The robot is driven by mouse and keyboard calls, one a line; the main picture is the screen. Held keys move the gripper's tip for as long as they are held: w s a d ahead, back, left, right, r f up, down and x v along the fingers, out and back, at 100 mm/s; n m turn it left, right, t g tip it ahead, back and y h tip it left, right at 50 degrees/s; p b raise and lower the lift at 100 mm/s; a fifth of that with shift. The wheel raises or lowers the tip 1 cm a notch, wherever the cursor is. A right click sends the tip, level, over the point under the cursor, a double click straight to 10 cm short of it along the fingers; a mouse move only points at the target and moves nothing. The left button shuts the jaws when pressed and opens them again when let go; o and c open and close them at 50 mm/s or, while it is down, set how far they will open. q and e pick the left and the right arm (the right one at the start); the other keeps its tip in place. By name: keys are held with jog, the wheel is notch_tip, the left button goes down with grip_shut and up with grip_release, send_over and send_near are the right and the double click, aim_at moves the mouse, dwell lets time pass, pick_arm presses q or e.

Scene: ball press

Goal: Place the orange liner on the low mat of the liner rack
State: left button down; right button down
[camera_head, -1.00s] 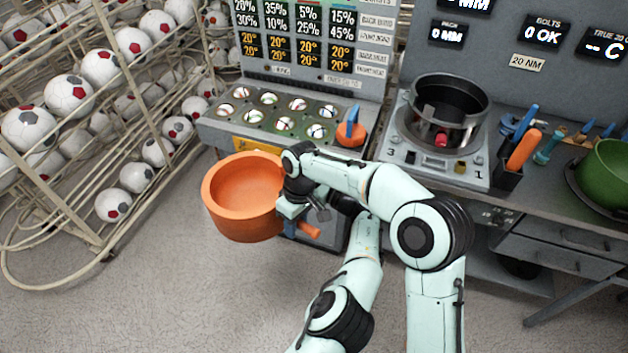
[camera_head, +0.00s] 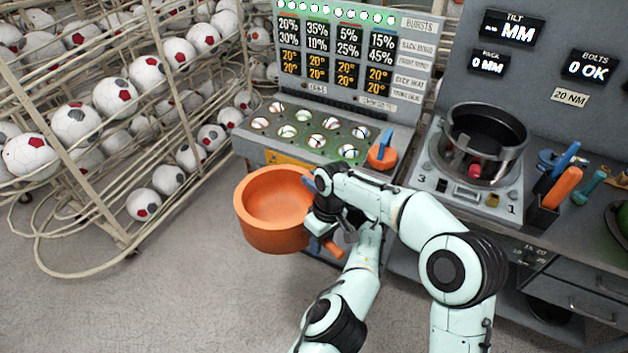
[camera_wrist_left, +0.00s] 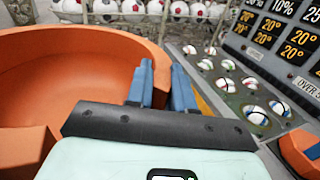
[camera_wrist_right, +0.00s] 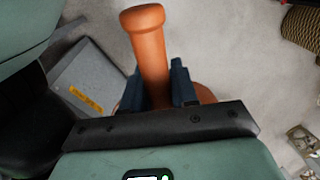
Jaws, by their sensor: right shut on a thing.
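The orange liner (camera_head: 262,232) is a round open pan with a stub handle (camera_head: 328,247), held in the air in front of the ball panel. My left gripper (camera_head: 312,186) is at its right rim. In the left wrist view its fingers (camera_wrist_left: 162,85) stand astride the liner's wall, one inside and one outside; how tightly they close is unclear. My right gripper (camera_wrist_right: 158,85) is shut on the liner's handle (camera_wrist_right: 150,45), lower down; its fingers are largely hidden in the head view. I cannot make out a liner rack or low mat.
A wire rack of footballs (camera_head: 120,130) stands at the left. A panel with ball sockets (camera_head: 310,130) and an orange knob (camera_head: 382,155) is just behind the liner. A black pot (camera_head: 485,140) sits on the bench at the right. Bare floor (camera_head: 180,290) lies at front left.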

jog(key=c, duration=0.8)
grip_release()
jog(key=shift+s+a, duration=0.25)
jog(key=shift+a, duration=0.05)
jog(key=shift+r, duration=0.1)
